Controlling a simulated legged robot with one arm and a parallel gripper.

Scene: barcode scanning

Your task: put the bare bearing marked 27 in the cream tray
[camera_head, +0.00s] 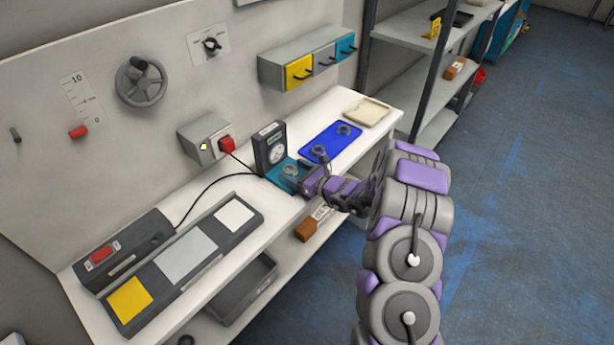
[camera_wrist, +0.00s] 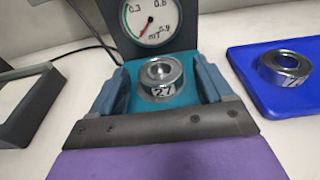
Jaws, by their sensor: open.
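The bare bearing marked 27 (camera_wrist: 160,77) sits on the teal base of the gauge in the wrist view, its mark facing me. In the head view the bearing (camera_head: 290,171) is small beside my gripper. My gripper (camera_wrist: 162,82) is open, with one finger on each side of the bearing; I cannot tell whether they touch it. The gripper (camera_head: 297,176) also shows in the head view over the teal base. The cream tray (camera_head: 366,112) lies at the far right end of the bench and looks empty.
A blue mat (camera_head: 331,139) with other bearings (camera_wrist: 285,68) lies between the gauge (camera_head: 271,148) and the cream tray. A dark console with yellow, grey and white pads (camera_head: 185,256) fills the left of the bench.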

